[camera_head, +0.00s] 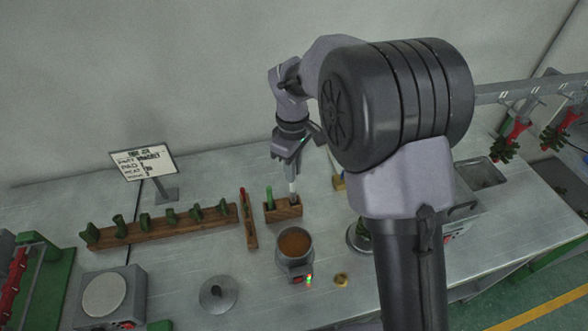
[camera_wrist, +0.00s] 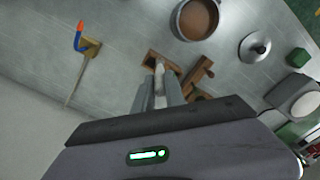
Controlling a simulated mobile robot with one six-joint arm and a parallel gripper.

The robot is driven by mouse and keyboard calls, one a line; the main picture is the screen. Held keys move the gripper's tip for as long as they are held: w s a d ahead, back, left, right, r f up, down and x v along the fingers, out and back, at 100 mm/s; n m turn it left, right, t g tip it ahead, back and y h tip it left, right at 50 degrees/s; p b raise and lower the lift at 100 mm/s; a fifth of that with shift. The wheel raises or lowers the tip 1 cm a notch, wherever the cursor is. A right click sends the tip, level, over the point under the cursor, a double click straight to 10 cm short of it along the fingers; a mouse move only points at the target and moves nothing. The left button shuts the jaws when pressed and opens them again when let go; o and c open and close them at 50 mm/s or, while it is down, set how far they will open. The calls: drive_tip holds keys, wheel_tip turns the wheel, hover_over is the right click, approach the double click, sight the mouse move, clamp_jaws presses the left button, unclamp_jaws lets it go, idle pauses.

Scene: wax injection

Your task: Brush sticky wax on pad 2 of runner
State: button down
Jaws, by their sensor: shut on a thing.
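In the head view my gripper (camera_head: 290,165) points down over a small wooden block (camera_head: 283,212) and is shut on a pale upright handle (camera_head: 292,188), likely a brush. Its lower end is in or at the block. A green-handled tool (camera_head: 269,196) stands in the same block to its left. The wrist view shows the pale handle (camera_wrist: 159,70) between my fingers. A pot of brown wax (camera_head: 294,243) is in front of the block, also in the wrist view (camera_wrist: 197,18). A red bar (camera_head: 13,283), possibly the runner, is in a green fixture at far left; its pads cannot be made out.
A wooden rack (camera_head: 160,228) holds several green pieces. A narrow wooden holder (camera_head: 249,222) stands left of the block. A lid (camera_head: 218,293) and hotplate (camera_head: 104,296) are in front. A blue-orange tool (camera_wrist: 79,38) rests on a brass stand. My arm hides the bench's right middle.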

drive_tip(key=s+r+p, duration=0.2)
drive_tip(key=s, duration=1)
wheel_tip(320, 180, down, 7)
drive_tip(key=b, duration=0.5)
drive_tip(key=shift+r+b, duration=0.2)
drive_tip(key=shift+b, duration=0.1)
drive_tip(key=shift+s+f+b, duration=0.1)
drive_tip(key=shift+f+b, duration=0.2)
drive_tip(key=shift+f, duration=0.25)
idle(0.5)
drive_tip(key=shift+r, duration=0.1)
wheel_tip(320, 180, up, 7)
drive_tip(key=p, duration=0.6)
idle(0.3)
